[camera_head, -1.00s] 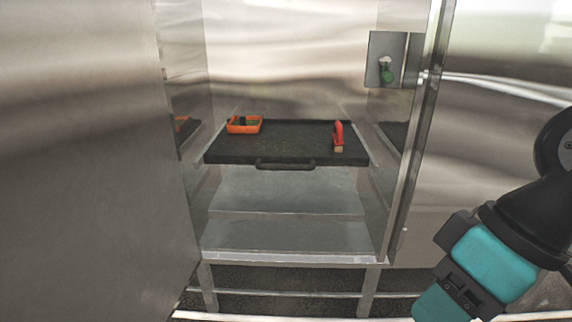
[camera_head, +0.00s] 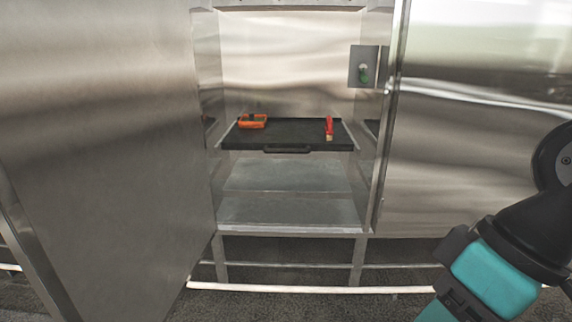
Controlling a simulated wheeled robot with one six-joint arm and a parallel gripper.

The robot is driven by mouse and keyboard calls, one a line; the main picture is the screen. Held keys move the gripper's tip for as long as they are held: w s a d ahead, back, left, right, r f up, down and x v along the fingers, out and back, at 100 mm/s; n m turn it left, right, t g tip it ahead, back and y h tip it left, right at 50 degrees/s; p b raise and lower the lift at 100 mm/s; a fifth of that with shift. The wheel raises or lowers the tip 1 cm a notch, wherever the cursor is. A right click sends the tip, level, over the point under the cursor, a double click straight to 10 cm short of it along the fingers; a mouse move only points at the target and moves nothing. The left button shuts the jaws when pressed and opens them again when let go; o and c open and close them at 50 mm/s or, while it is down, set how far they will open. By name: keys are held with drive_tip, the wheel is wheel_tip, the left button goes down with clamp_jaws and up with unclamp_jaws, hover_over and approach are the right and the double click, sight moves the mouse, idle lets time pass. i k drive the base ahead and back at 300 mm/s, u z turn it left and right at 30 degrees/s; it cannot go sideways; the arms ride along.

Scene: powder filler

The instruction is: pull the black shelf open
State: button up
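The black shelf (camera_head: 288,133) sits inside the open steel cabinet, a little above its middle. Its handle (camera_head: 287,150) is on the front edge, facing me. My arm shows at the lower right, well apart from the shelf. My gripper's fingertips are not visible in the head view, so nothing shows whether they are open or shut. Nothing touches the shelf handle.
An orange tray (camera_head: 252,122) and a red-handled brush (camera_head: 329,128) lie on the shelf. The cabinet door (camera_head: 105,150) stands open at the left. Free floor (camera_head: 300,305) lies in front.

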sight(280, 135)
drive_tip(key=z, duration=1)
drive_tip(key=k, duration=0.1)
drive_tip(key=u, duration=1.9)
drive_tip(key=i, duration=0.8)
drive_tip(key=z, duration=0.2)
drive_tip(key=i, duration=1)
drive_tip(key=z, duration=0.7)
